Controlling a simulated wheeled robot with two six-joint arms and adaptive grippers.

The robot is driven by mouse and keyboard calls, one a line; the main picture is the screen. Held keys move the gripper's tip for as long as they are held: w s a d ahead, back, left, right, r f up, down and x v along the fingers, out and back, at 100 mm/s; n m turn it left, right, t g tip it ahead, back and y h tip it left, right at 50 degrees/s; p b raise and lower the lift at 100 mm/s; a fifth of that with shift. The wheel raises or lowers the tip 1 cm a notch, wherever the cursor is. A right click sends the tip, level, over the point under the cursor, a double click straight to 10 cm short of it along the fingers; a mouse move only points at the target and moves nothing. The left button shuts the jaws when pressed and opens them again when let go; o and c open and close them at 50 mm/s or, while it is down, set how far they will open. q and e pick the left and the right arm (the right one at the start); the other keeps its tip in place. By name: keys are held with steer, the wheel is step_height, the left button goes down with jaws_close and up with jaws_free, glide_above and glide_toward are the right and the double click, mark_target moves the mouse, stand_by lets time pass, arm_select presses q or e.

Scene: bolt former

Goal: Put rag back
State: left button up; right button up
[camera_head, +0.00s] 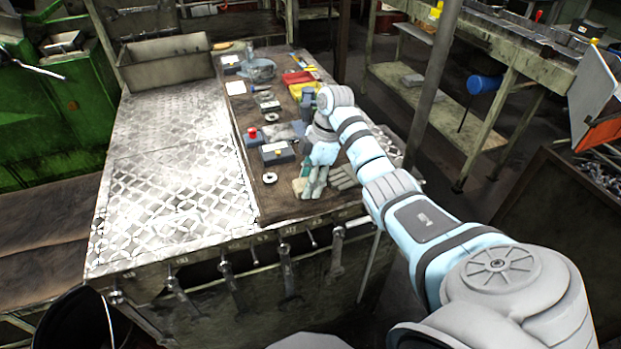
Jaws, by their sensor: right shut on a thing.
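My right arm reaches in from the lower right over the workbench. My right gripper (314,184) points down at the front right part of the brown work mat, with its fingers shut on a small, pale rag (300,186). The rag is mostly hidden by the fingers, and I cannot tell whether it touches the mat. My left gripper is not in view.
The mat (290,206) also bears a grey box (278,153), a red-topped part (253,134), metal rings and red and yellow items. The patterned metal bench top (170,190) is clear. A metal bin (167,65) stands behind it. Tools hang along the front edge. A post rises at right.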

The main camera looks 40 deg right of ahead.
steer(key=shift+f+p, duration=0.2)
steer(key=shift+p, duration=0.1)
steer(key=shift+f, duration=0.15)
steer(key=o, duration=1.1)
steer(key=shift+w, duration=0.1)
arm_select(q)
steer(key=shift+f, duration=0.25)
arm_select(e)
steer(key=shift+r, duration=0.3)
steer(key=p+v, duration=0.1)
steer(key=v, duration=0.5)
steer(key=shift+d+r+p, duration=0.1)
steer(key=shift+r+p, duration=0.1)
steer(key=shift+p, duration=0.1)
arm_select(q)
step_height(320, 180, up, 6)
steer(key=p, duration=0.5)
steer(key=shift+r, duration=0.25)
arm_select(e)
steer(key=v, duration=0.5)
steer(key=shift+d+r, duration=0.1)
steer(key=shift+r, duration=0.1)
